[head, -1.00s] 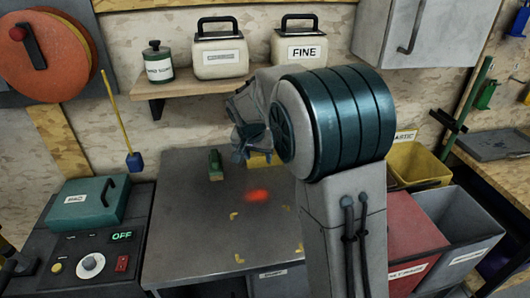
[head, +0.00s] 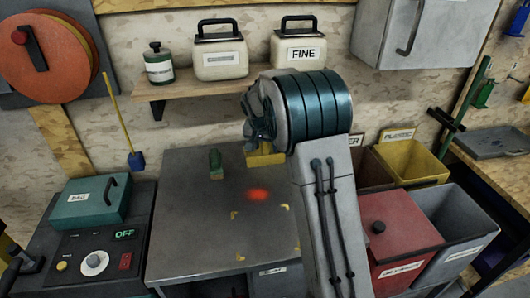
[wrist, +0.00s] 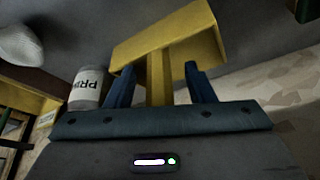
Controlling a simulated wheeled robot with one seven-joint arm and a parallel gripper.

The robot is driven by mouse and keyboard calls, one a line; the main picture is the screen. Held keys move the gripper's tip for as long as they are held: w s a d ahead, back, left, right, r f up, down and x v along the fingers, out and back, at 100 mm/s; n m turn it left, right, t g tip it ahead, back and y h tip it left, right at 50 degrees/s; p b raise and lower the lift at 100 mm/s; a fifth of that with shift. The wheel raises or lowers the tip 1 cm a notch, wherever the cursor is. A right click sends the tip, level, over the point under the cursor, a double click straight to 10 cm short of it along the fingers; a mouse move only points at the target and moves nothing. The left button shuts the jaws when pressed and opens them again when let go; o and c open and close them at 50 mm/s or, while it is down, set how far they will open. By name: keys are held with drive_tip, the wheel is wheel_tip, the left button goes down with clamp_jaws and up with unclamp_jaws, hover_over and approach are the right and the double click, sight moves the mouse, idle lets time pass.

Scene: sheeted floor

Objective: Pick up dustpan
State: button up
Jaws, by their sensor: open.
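The yellow dustpan (wrist: 185,45) is in the wrist view, with its wide pan beyond my fingers and its handle running back towards me. My gripper (wrist: 163,84) is open, with one blue finger on each side of the handle and gaps between the fingers and the handle. In the head view the dustpan (head: 264,158) shows as a yellow piece at the back of the metal workbench (head: 190,235), partly covered by my arm. My gripper's fingers are hidden behind the arm in the head view.
A green block-like object (head: 215,163) stands on the bench left of the dustpan. The shelf (head: 185,85) above holds labelled containers. Red (head: 400,235), yellow and grey bins stand at the right. A control panel (head: 95,255) is at the left. The bench front is mostly clear.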

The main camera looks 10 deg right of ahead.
clamp_jaws()
drive_tip(key=shift+r, duration=0.1)
